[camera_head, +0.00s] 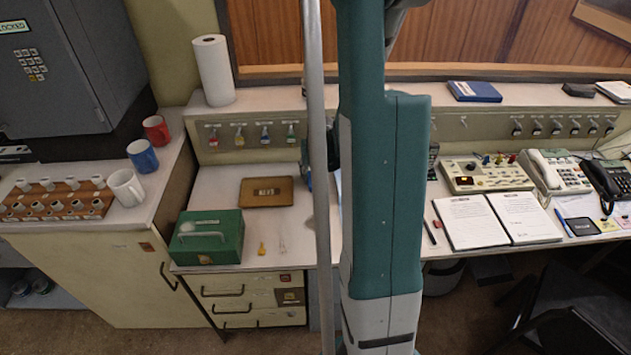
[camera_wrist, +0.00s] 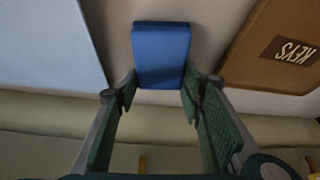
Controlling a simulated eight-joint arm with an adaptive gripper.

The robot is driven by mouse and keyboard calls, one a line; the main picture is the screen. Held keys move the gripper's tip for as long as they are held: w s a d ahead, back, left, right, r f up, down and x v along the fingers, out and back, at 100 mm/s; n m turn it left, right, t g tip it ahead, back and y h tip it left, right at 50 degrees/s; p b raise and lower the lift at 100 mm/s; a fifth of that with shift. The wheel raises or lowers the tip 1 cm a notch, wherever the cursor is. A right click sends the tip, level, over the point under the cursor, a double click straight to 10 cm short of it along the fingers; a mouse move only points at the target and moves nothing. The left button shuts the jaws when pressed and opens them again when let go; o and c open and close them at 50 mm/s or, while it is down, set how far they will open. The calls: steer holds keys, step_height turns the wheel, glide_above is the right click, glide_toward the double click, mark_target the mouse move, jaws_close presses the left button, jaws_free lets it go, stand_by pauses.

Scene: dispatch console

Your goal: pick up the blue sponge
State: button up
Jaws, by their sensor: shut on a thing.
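The blue sponge (camera_wrist: 160,50) is a rounded rectangular block in the upper middle of the wrist view. My gripper (camera_wrist: 159,90) is shut on its near end, one fingertip at each side. I cannot tell whether the sponge touches the desk or is slightly above it.
A brown keys box (camera_wrist: 272,50) lies close right of the sponge in the wrist view; the head view shows it too (camera_head: 266,192). A pale blue flat thing (camera_wrist: 48,40) lies left. A green cash box (camera_head: 208,238) and open logbook (camera_head: 470,221) stand farther off.

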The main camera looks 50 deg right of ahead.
mark_target(314, 174)
step_height(314, 174, up, 10)
steer(key=p, duration=0.2)
steer(key=shift+p, duration=0.35)
stand_by(0.4)
stand_by(0.6)
